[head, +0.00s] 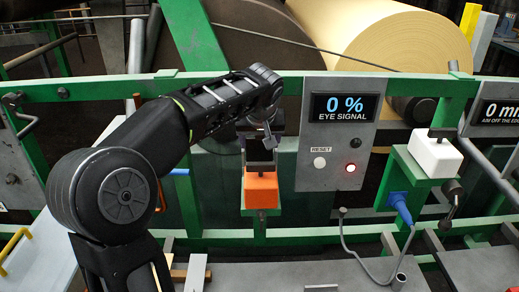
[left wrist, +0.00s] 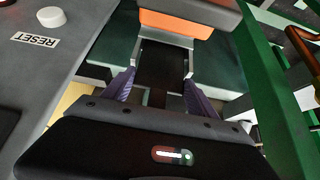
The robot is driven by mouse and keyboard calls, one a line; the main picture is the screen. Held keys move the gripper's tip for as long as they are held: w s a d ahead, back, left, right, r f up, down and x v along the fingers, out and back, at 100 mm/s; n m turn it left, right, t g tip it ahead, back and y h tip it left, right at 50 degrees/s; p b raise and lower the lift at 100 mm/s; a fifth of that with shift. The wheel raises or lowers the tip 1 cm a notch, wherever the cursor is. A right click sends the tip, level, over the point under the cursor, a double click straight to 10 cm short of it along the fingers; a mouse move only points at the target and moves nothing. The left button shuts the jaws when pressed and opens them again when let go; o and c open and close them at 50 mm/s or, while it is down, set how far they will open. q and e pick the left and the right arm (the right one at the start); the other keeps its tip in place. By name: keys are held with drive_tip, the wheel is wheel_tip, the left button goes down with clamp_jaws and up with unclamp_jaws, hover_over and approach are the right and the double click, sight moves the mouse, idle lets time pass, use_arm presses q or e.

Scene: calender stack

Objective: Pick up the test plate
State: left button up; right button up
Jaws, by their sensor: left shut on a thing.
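My left gripper (head: 260,143) is in front of the green rail, just above an orange block (head: 262,190). In the left wrist view, its two purple fingers (left wrist: 165,92) are shut on the sides of a dark plate, which I take for the test plate (left wrist: 163,62). The plate reaches from between the fingers towards the orange block, which also shows in that view (left wrist: 175,22). I cannot tell whether plate and block touch. The gripper hides part of the plate in the head view. My right gripper is not in view.
A grey panel (head: 317,170) with a "0 % EYE SIGNAL" display, a RESET button (head: 320,162) and a lit red lamp stands close to the right. A white block (head: 435,157) sits on a green bracket farther right. Large rollers (head: 385,42) lie behind the green rail.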

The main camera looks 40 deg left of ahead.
use_arm(q)
drive_tip(key=c, duration=0.4)
drive_tip(key=shift+o, duration=0.2)
drive_tip(key=shift+r, duration=0.2)
